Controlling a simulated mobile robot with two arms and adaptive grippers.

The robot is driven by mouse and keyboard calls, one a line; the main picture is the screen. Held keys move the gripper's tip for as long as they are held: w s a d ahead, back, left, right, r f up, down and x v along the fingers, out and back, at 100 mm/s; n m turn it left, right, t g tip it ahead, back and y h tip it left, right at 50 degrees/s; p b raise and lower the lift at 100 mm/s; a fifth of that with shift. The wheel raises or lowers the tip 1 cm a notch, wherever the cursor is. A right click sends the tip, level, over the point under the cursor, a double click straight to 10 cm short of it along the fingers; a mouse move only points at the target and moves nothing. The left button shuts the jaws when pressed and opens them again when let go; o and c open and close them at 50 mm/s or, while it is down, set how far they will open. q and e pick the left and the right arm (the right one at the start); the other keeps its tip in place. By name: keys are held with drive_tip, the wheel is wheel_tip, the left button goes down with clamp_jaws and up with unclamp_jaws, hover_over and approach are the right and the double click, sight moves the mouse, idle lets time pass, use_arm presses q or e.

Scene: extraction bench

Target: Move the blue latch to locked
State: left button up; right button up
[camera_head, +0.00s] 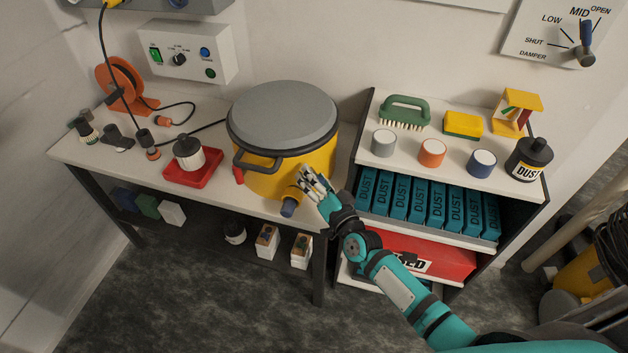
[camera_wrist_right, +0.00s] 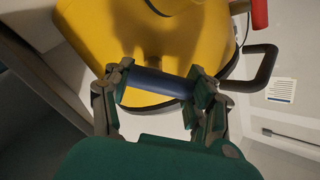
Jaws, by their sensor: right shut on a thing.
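The yellow drum (camera_head: 268,173) with a grey lid stands on the bench. The blue latch (camera_head: 288,208) shows at the drum's lower front right, and its blue grip (camera_wrist_right: 156,83) also shows in the right wrist view. My right gripper (camera_head: 311,184) is at the drum's right front side. In the right wrist view my right gripper (camera_wrist_right: 160,86) is shut on the blue latch, with a finger at each end of the grip. A red latch (camera_head: 239,175) sits on the drum's left side. My left gripper is not in view.
A black handle (camera_head: 258,163) juts from the drum's front. A red tray (camera_head: 193,168) with a white-and-black item stands to the left. The shelf unit (camera_head: 358,150) with brush, sponge, tins and dust boxes stands close on the right.

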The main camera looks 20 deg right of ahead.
drive_tip(key=m+b, duration=0.1)
drive_tip(key=m, duration=0.3)
drive_tip(key=shift+d+m, duration=0.15)
drive_tip(key=shift+m, duration=0.15)
drive_tip(key=m, duration=0.2)
drive_tip(key=m+b, duration=0.1)
drive_tip(key=m, duration=0.1)
drive_tip(key=shift+d+m, duration=0.2)
drive_tip(key=shift+m, duration=0.1)
drive_tip(key=o, duration=1.2)
drive_tip(key=s, duration=0.4)
drive_tip(key=s+d, duration=0.1)
drive_tip(key=s, duration=0.2)
drive_tip(key=s+d, duration=0.1)
drive_tip(key=s, duration=0.3)
drive_tip(key=shift+s+d, duration=0.15)
drive_tip(key=shift+s, duration=0.2)
